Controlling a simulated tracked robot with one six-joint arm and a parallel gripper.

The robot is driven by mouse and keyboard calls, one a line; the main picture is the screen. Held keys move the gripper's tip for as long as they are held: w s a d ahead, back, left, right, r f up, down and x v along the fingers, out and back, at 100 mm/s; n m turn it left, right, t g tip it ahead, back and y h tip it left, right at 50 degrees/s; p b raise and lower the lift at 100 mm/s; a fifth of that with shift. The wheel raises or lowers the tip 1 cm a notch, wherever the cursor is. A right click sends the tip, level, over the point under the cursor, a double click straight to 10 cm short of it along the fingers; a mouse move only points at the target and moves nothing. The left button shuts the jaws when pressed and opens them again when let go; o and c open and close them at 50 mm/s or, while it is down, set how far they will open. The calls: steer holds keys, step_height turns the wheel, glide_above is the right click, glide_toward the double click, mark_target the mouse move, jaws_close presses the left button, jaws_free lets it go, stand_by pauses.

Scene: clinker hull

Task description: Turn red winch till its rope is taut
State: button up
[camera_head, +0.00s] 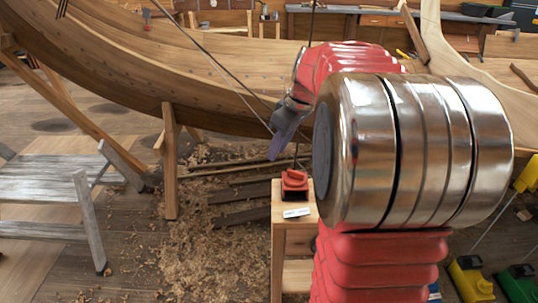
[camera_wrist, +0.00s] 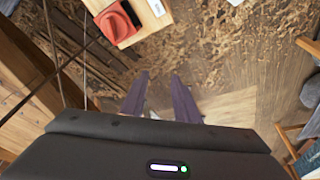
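The red winch (camera_head: 294,184) sits on top of a small wooden stand (camera_head: 277,240), left of my arm. It also shows at the top of the wrist view (camera_wrist: 118,22), with a dark slot or bar across its face. A thin dark rope (camera_head: 297,155) rises near the winch; I cannot tell if it is taut. My gripper (camera_head: 275,148) is above the winch and slightly to its left, apart from it. In the wrist view its two purple fingers (camera_wrist: 160,95) are spread with nothing between them, so it is open. The winch lies beyond the fingertips.
A pale label (camera_head: 296,212) lies on the stand. Another thin line (camera_head: 215,62) runs from the upper left towards my gripper. The wooden hull (camera_head: 150,60) spans behind, on props (camera_head: 170,165). A grey bench (camera_head: 60,190) stands left. Shavings cover the floor. Yellow (camera_head: 470,280) and green items (camera_head: 520,285) stand right.

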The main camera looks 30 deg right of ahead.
steer(key=n+y, duration=0.1)
steer(key=n, duration=0.1)
glide_toward(297, 172)
steer(key=v, duration=0.5)
steer(key=shift+s+f, duration=0.1)
steer(key=x, duration=1.4)
steer(key=shift+w, duration=0.2)
steer(key=shift+c, duration=0.7)
jaws_close()
